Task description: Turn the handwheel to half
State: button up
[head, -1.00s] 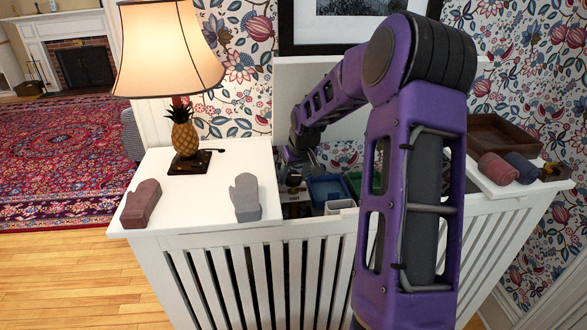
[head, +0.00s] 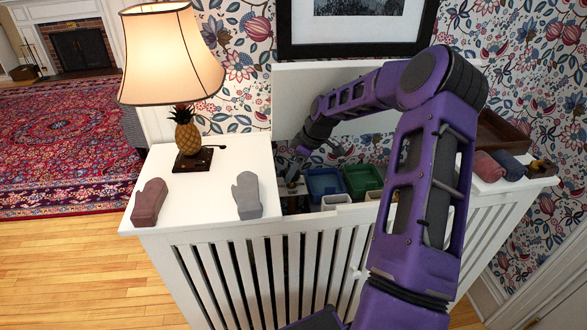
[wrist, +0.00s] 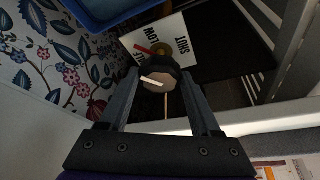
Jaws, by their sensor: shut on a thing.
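In the wrist view, the handwheel shows as a dark round knob with a tan face (wrist: 160,80) and a pale line on it. My gripper (wrist: 162,88) has one finger on each side of it and is shut on it. Behind it a white plate (wrist: 178,50) carries the upside-down words SHUT and LOW; other lettering is partly hidden. A red pointer (wrist: 145,48) lies over the plate beside a brass part. In the head view my gripper (head: 301,153) reaches down into the open cabinet (head: 253,233); the handwheel cannot be made out there.
Blue (head: 324,184) and green (head: 362,181) bins stand inside the cabinet, right of my gripper. A lamp (head: 170,60), a brown mitt (head: 149,202) and a grey mitt (head: 247,195) are on the left top. A brown tray (head: 502,133) and rolled cloths are at right.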

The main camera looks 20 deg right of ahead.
jog(key=shift+n, duration=0.5)
jog(key=o, duration=1.1)
jog(key=shift+d+r, duration=0.1)
jog(key=shift+r, duration=0.1)
jog(key=s+d, duration=0.2)
jog(key=d, duration=0.1)
jog(key=s+d, duration=0.6)
jog(key=shift+d+r+b, duration=0.2)
jog(key=shift+r+b, duration=0.1)
jog(key=shift+r, duration=0.1)
